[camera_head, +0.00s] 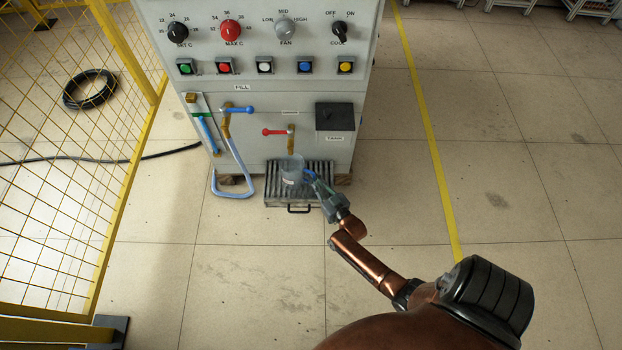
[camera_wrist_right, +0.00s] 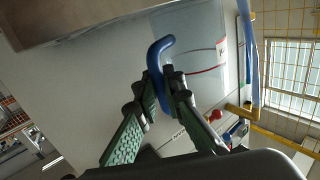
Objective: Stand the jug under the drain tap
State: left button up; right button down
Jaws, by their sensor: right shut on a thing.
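The clear jug (camera_head: 291,170) is upright at the drip tray, below the brass drain tap (camera_head: 291,143) with its red lever. I cannot tell whether its base touches the grate. My right gripper (camera_head: 314,184) is at the jug's right side, shut on its blue handle. In the right wrist view the fingers (camera_wrist_right: 165,90) close around the blue handle (camera_wrist_right: 157,62), and the jug's clear wall (camera_wrist_right: 195,45) with red lines shows beside it. The red tap lever (camera_wrist_right: 215,115) also shows there. My left gripper is out of view.
The slatted drip tray (camera_head: 320,172) has a front handle and sits at the foot of the grey cabinet (camera_head: 255,125). A blue hose (camera_head: 240,165) loops at its left. A yellow mesh fence (camera_head: 60,170) stands at left. Floor at right is clear.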

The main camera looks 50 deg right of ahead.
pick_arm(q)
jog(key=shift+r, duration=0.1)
pick_arm(e)
jog(key=shift+r, duration=0.15)
jog(key=c, duration=2.5)
grip_release()
jog(key=shift+f, duration=0.2)
jog(key=o, duration=0.5)
jog(key=shift+c, duration=0.2)
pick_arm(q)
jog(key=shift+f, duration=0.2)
pick_arm(e)
jog(key=shift+r, duration=0.15)
